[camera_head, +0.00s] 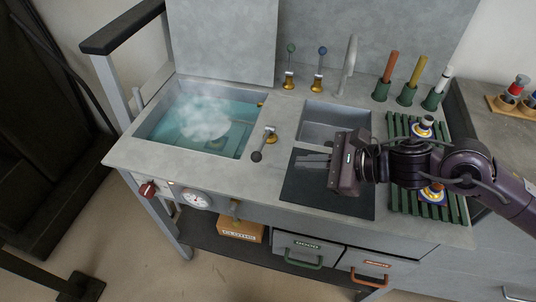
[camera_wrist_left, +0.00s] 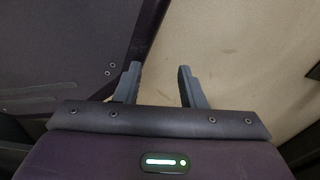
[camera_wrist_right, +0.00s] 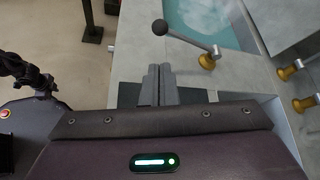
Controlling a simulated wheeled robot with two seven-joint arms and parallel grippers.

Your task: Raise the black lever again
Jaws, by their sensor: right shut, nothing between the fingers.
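The black lever (camera_head: 257,156) is a short metal rod with a black ball, on a brass base right of the water basin. It leans toward the counter's front in the head view, unlike the upright levers behind. In the right wrist view the black lever's ball (camera_wrist_right: 160,27) is beyond the fingertips, its base to the right. My right gripper (camera_head: 300,160) is shut and empty over the dark mat, right of the lever and apart from it. Its fingers (camera_wrist_right: 159,70) touch each other. My left gripper (camera_wrist_left: 159,70) is open and empty, away from the counter.
The steaming water basin (camera_head: 150,125) is left of the lever. Green (camera_head: 291,48) and blue (camera_head: 322,50) levers stand upright at the back. A small sink (camera_head: 308,133), a tap (camera_head: 349,60) and a green rack (camera_head: 394,128) are to the right. Counter around the lever is clear.

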